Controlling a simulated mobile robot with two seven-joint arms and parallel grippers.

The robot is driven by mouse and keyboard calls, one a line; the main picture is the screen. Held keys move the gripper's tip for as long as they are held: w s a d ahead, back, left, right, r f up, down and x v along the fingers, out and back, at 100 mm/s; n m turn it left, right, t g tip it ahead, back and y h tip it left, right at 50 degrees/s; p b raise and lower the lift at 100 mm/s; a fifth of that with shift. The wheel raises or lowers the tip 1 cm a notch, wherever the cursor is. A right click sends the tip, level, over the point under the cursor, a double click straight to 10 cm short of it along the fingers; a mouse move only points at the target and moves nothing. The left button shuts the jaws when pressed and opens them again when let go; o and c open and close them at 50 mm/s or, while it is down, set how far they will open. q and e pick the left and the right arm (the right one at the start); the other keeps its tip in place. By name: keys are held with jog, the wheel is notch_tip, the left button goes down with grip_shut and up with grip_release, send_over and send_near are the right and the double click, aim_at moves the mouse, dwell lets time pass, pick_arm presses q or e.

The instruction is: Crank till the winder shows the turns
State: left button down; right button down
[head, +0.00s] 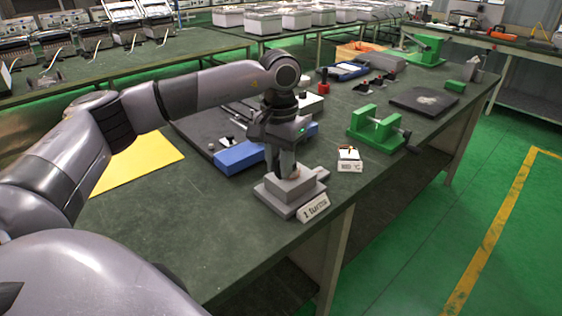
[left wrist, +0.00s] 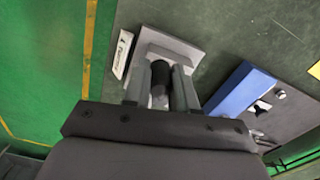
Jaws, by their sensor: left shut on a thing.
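The winder (head: 290,193) is a grey stepped block near the front right edge of the table. A white plate (head: 313,208) on its front reads what looks like "1 turns". My left gripper (head: 286,165) points down over the winder, and its fingers are shut on the dark crank handle. In the left wrist view the dark round handle (left wrist: 160,84) sits between the two fingers, above the grey base (left wrist: 180,45). The number plate (left wrist: 123,54) also shows there, at the side of the base. The gripper hides most of the crank. My right gripper is not in view.
A blue box (head: 239,157) stands just left of the winder. A small white labelled box (head: 349,160) and a green vise (head: 376,129) stand behind it to the right. A yellow sheet (head: 138,167) lies on the left. The table front is clear.

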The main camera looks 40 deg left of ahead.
pick_arm(q)
jog(key=c, duration=0.9)
grip_release()
jog(key=shift+r, duration=0.1)
notch_tip(320, 180, up, 7)
jog(key=shift+r, duration=0.1)
